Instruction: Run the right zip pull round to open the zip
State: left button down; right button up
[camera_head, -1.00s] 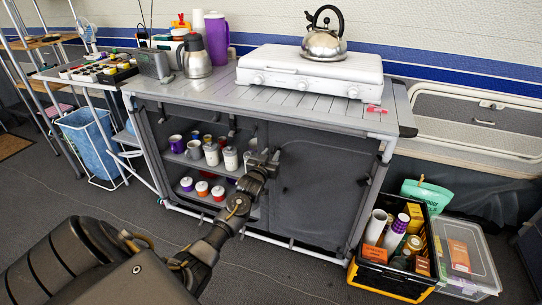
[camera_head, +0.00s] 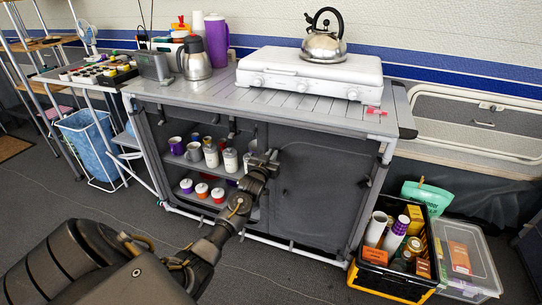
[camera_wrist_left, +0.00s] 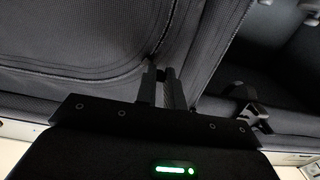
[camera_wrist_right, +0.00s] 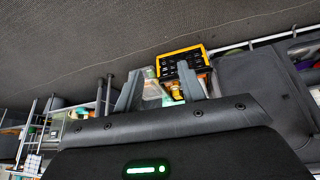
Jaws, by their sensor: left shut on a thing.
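The grey fabric door panel (camera_head: 318,185) covers the right half of the cupboard under the counter. Its curved zip seam (camera_wrist_left: 95,73) shows close up in the left wrist view. My left gripper (camera_head: 268,157) is at the panel's left edge, beside the open shelves. Its fingers (camera_wrist_left: 160,88) are shut close together at the seam in the left wrist view. The right zip pull is hidden between the fingertips and too small to make out. My right gripper (camera_wrist_right: 160,90) is open and empty, away from the panel; it is not in the head view.
The open left half holds shelves with mugs (camera_head: 176,145) and jars (camera_head: 211,155). The counter (camera_head: 225,97) bears a stove (camera_head: 300,70) and kettle (camera_head: 324,42). A black and yellow crate (camera_head: 385,283) stands on the floor to the right. The floor in front is clear.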

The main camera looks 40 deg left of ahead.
pick_arm(q)
jog(key=shift+r+p, duration=0.3)
jog(key=shift+r, duration=0.15)
notch_tip(320, 180, up, 4)
jog(key=p, duration=0.3)
jog(key=shift+r+p, duration=0.1)
jog(key=shift+p, duration=0.3)
jog(key=shift+a, duration=0.15)
jog(key=c, duration=1.6)
grip_release()
jog(key=shift+c, duration=0.2)
jog(key=shift+o, duration=0.7)
pick_arm(e)
notch_tip(320, 180, down, 9)
jog(key=s+d+g, duration=0.1)
jog(key=g, duration=0.1)
jog(key=shift+s+g+h, duration=0.25)
jog(key=shift+g+h, duration=0.05)
jog(key=shift+d, duration=0.1)
pick_arm(q)
jog(key=shift+s+d, duration=0.25)
jog(key=p+v, duration=0.1)
jog(key=v, duration=0.9)
pick_arm(e)
notch_tip(320, 180, down, 3)
jog(key=shift+s, duration=0.1)
